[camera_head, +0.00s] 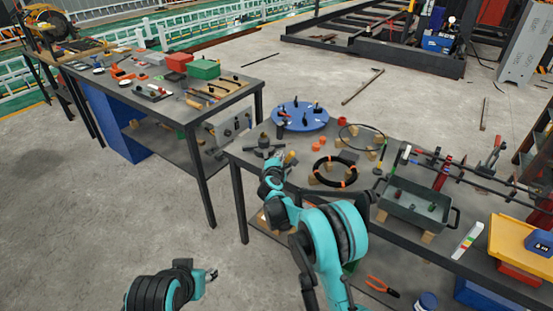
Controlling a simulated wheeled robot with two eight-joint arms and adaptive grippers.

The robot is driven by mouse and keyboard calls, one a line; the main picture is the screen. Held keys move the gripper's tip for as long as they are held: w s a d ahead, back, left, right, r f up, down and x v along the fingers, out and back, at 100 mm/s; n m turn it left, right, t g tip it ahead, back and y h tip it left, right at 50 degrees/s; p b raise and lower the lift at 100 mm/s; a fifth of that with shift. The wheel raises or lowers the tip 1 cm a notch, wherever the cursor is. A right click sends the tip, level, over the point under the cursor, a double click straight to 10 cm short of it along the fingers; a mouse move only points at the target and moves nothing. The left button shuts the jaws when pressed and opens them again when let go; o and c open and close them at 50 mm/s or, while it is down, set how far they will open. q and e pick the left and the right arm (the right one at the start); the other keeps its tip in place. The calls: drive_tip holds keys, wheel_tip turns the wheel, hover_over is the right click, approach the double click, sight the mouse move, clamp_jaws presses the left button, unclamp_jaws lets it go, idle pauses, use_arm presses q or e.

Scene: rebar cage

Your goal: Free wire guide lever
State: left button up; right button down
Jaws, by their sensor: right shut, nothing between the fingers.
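My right gripper (289,160) is at the end of the teal arm that reaches over the left end of the near workbench (237,158). It is shut and empty. A small dark device with arms (265,147) stands on the bench just left of and beyond it. I cannot tell whether this is the wire guide or which part is its lever, nor whether the gripper touches it. My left gripper (212,274) is low over the floor, left of the bench and away from everything; its fingers are too small to read.
A blue round turntable (300,115) stands behind the device. A black ring with orange bands (335,171) and a grey-green tray (414,205) lie to the right. A second workbench (238,95) with tools and a green box (204,68) stands at left. Floor between is clear.

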drive_tip(key=shift+s+d, duration=0.35)
drive_tip(key=shift+s, duration=0.05)
use_arm(q)
drive_tip(key=shift+s+f, duration=0.1)
drive_tip(key=shift+f, duration=0.1)
use_arm(e)
drive_tip(key=shift+s+d+f, duration=0.15)
drive_tip(key=shift+d, duration=0.1)
